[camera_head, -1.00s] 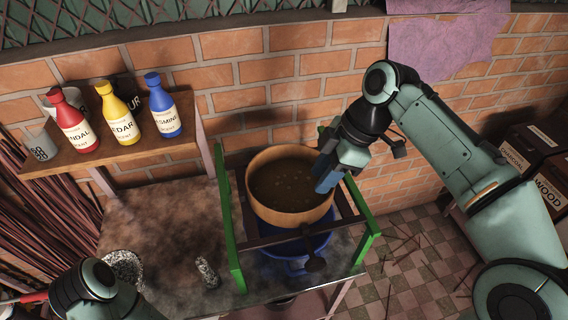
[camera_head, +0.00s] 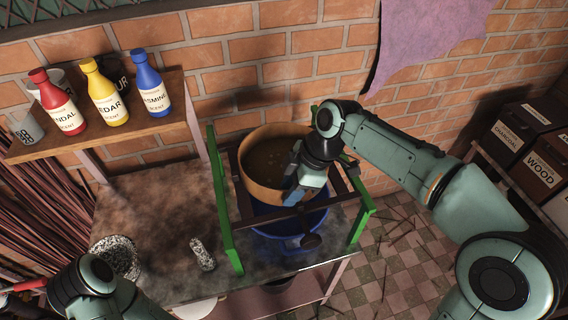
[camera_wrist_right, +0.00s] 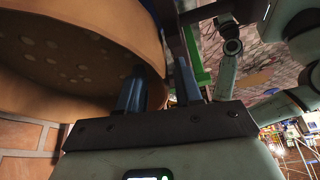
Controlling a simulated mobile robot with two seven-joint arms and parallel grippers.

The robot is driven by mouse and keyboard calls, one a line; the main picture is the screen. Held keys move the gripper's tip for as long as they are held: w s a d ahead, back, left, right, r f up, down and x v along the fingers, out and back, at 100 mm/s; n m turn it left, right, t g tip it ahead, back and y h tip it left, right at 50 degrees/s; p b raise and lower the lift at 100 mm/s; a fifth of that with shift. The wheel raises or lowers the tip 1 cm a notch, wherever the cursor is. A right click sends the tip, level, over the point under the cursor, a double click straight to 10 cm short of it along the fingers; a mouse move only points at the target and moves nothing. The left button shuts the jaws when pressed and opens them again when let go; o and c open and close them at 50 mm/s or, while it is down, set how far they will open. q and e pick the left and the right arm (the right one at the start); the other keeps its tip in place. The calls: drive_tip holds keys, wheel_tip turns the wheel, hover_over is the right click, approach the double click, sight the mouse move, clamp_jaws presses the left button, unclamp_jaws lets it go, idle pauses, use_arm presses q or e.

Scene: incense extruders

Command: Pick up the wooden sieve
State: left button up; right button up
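The wooden sieve (camera_head: 258,187) is a round, light-brown drum with a dark, speckled inside. It sits on a frame with green sides (camera_head: 223,205) and dark crossbars, above a blue bucket (camera_head: 285,222). My right gripper (camera_head: 292,198) is at the sieve's front-right rim and hides part of it. In the right wrist view, the blue fingers (camera_wrist_right: 160,90) are apart; one overlaps the sieve's inside (camera_wrist_right: 60,65) and the other is beyond the rim. Contact with the wall is unclear. My left arm shows at the bottom left; its fingers are not visible.
A wooden shelf (camera_head: 110,142) at the left holds red (camera_head: 58,105), yellow (camera_head: 105,95) and blue (camera_head: 151,85) bottles. A speckled bowl (camera_head: 116,255) and a small speckled cylinder (camera_head: 202,255) are on the table (camera_head: 150,215). Labelled boxes (camera_head: 545,165) stand at the right.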

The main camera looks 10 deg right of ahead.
drive_tip(key=shift+a+f, duration=0.1)
drive_tip(key=shift+f, duration=0.15)
drive_tip(key=shift+r, duration=0.1)
clamp_jaws()
